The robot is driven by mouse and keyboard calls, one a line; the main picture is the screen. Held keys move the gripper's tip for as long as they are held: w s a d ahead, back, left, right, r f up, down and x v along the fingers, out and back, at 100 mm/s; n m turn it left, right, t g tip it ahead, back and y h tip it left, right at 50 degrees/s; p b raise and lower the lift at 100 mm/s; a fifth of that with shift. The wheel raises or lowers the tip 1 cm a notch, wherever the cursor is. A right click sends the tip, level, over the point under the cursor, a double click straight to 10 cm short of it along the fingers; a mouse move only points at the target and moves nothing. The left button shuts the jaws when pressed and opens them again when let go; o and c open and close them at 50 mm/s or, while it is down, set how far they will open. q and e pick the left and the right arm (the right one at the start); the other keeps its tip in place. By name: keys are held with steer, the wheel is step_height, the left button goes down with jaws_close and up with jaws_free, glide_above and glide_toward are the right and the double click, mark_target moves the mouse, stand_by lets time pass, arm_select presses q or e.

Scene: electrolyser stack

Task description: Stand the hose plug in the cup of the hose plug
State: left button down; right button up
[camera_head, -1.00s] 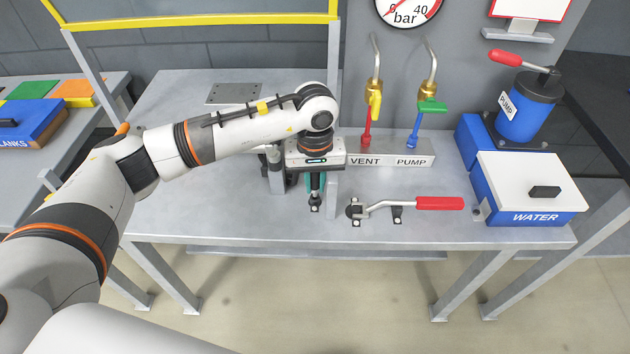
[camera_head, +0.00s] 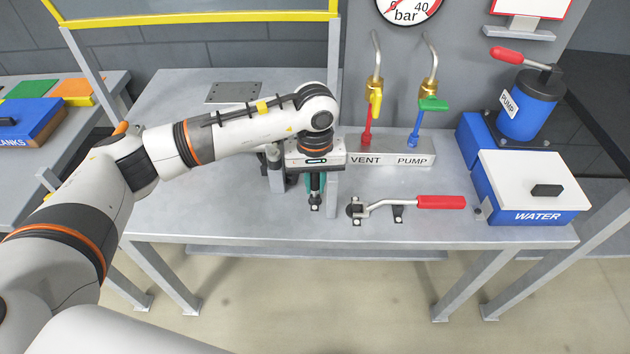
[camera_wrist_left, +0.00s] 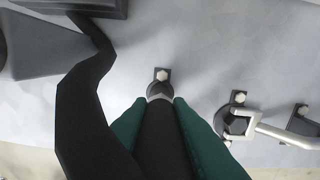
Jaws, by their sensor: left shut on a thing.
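My left gripper (camera_head: 316,184) is in the head view, pointing down low over the middle of the bench. Its green fingers also show in the left wrist view (camera_wrist_left: 160,130). They are shut on a dark, roughly cylindrical thing, the hose plug (camera_wrist_left: 159,143), which is held upright between them. The plug's lower end is at a small grey round part (camera_wrist_left: 160,90) beside a black bolted bracket (camera_wrist_left: 161,76), perhaps the cup. I cannot tell whether the plug is inside it or just above it. My right gripper is not in view.
A clamp with a red handle (camera_head: 440,202) lies just right of the gripper. Behind stands the grey VENT and PUMP block (camera_head: 390,154) with two valves. The blue WATER tank (camera_head: 530,190) is at the right. The bench's left part (camera_head: 190,190) is clear.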

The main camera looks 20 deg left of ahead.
arm_select(q)
steer(key=shift+r, duration=0.3)
stand_by(0.4)
steer(key=shift+b, duration=0.4)
steer(key=shift+b, duration=0.6)
stand_by(1.0)
steer(key=shift+f+b, duration=0.45)
steer(key=shift+f, duration=0.05)
steer(key=shift+r, duration=0.4)
stand_by(0.5)
steer(key=shift+b, duration=1)
stand_by(1.1)
steer(key=shift+f, duration=0.25)
